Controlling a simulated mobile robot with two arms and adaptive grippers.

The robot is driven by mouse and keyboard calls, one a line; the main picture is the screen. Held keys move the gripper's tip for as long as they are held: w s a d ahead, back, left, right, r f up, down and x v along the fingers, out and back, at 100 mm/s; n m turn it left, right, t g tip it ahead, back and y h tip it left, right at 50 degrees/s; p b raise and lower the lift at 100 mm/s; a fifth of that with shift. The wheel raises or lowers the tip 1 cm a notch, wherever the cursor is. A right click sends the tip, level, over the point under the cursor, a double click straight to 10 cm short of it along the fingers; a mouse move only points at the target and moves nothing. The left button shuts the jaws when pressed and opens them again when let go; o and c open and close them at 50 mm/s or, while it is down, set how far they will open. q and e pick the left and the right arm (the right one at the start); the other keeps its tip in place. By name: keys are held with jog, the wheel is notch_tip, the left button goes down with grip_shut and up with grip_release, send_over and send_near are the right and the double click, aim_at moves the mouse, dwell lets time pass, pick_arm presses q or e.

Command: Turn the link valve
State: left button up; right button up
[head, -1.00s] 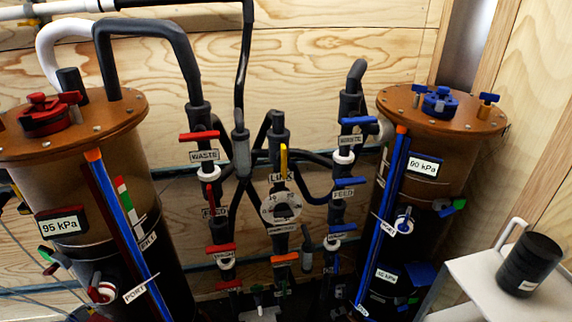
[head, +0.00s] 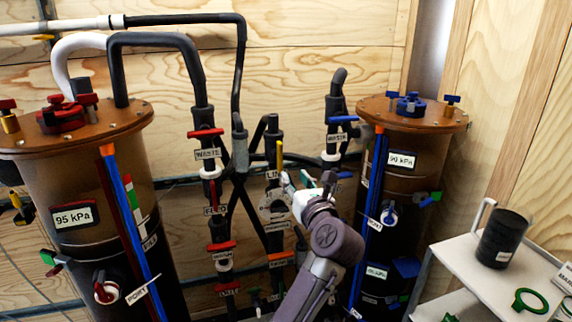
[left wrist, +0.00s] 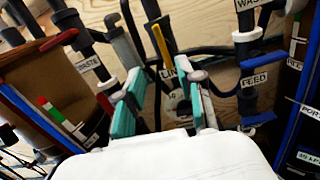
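The link valve has a yellow lever handle (head: 279,155) that stands upright on the dark middle pipe, above the LINK label (head: 272,175). In the left wrist view the yellow handle (left wrist: 161,45) shows ahead, with the LINK label (left wrist: 173,73) just below it. My left gripper (head: 297,183) is in front of the pipes, just right of and below the handle. In the left wrist view its teal fingers (left wrist: 163,108) are spread apart with nothing between them, and the handle lies beyond the fingertips. My arm hides part of the pipes below. My right gripper is not in view.
A brown-lidded tank with red fittings (head: 75,130) stands on the left and one with blue fittings (head: 410,117) on the right. Red-handled (head: 205,133) and blue-handled (head: 341,120) valves flank the link pipe closely. A white shelf (head: 465,262) holds a black cup (head: 503,240) and green rings.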

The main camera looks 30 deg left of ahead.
aim_at(281, 157)
pick_arm(q)
jog(key=shift+n, duration=0.3)
jog(key=b+x, duration=0.2)
jog(key=x, duration=1)
jog(key=shift+w+a, duration=0.1)
jog(key=shift+w, duration=0.15)
jog(key=shift+w+a, duration=0.4)
jog(key=shift+a, duration=0.05)
jog(key=shift+r, duration=0.1)
grip_shut()
